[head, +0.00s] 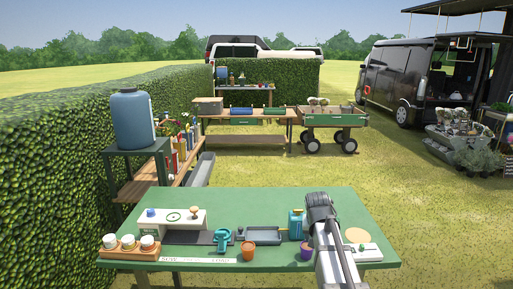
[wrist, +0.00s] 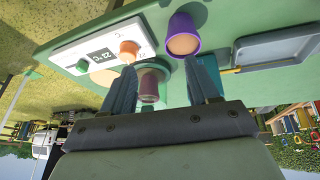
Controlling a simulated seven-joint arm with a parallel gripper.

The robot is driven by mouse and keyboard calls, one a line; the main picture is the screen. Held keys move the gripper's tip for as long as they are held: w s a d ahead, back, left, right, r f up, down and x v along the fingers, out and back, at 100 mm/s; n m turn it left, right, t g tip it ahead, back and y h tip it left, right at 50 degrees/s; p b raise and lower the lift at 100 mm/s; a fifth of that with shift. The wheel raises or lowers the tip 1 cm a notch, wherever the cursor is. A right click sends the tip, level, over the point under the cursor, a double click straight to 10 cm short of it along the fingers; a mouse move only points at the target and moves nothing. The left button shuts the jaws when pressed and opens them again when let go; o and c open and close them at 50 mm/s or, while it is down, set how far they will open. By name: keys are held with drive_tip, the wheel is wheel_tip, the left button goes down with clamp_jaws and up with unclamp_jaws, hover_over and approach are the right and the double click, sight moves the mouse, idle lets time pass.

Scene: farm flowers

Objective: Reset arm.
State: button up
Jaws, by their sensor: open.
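My gripper (wrist: 165,78) is open in the wrist view, with its two blue-grey fingers spread. A mauve cup-like thing (wrist: 149,88) shows between the fingers with visible gaps on both sides; I cannot tell its depth. A purple pot (wrist: 184,36) is just past the right finger. It also shows in the head view (head: 306,252), beside my arm. In the head view my arm reaches over the right part of the green table (head: 200,276), and its fingers are hidden behind the wrist.
An orange pot (head: 248,251), a grey tray (head: 264,235), a teal watering can (head: 222,239) and a blue canister (head: 296,223) stand left of my arm. A white device (head: 370,251) is to its right. A wooden rack of jars (head: 118,254) is at the left end.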

drive_tip(key=s+a+f+n+g+y, duration=0.1)
drive_tip(key=s+f, duration=0.5)
drive_tip(key=f, duration=0.4)
drive_tip(key=s+a+f+g, duration=0.1)
drive_tip(key=s+f+g, duration=0.1)
drive_tip(key=s+f, duration=0.65)
drive_tip(key=s+a+f+n+g+y, duration=0.1)
drive_tip(key=s+f, duration=0.3)
drive_tip(key=f, duration=0.8)
drive_tip(key=s+f+g, duration=0.2)
drive_tip(key=s+f, duration=0.4)
drive_tip(key=s, duration=0.4)
drive_tip(key=s+a+f+g, duration=0.1)
drive_tip(key=s+f+g, duration=0.1)
drive_tip(key=s+f, duration=0.4)
drive_tip(key=s+f+g, duration=0.3)
drive_tip(key=s+f, duration=0.3)
drive_tip(key=s, duration=1)
drive_tip(key=shift+a, duration=0.2)
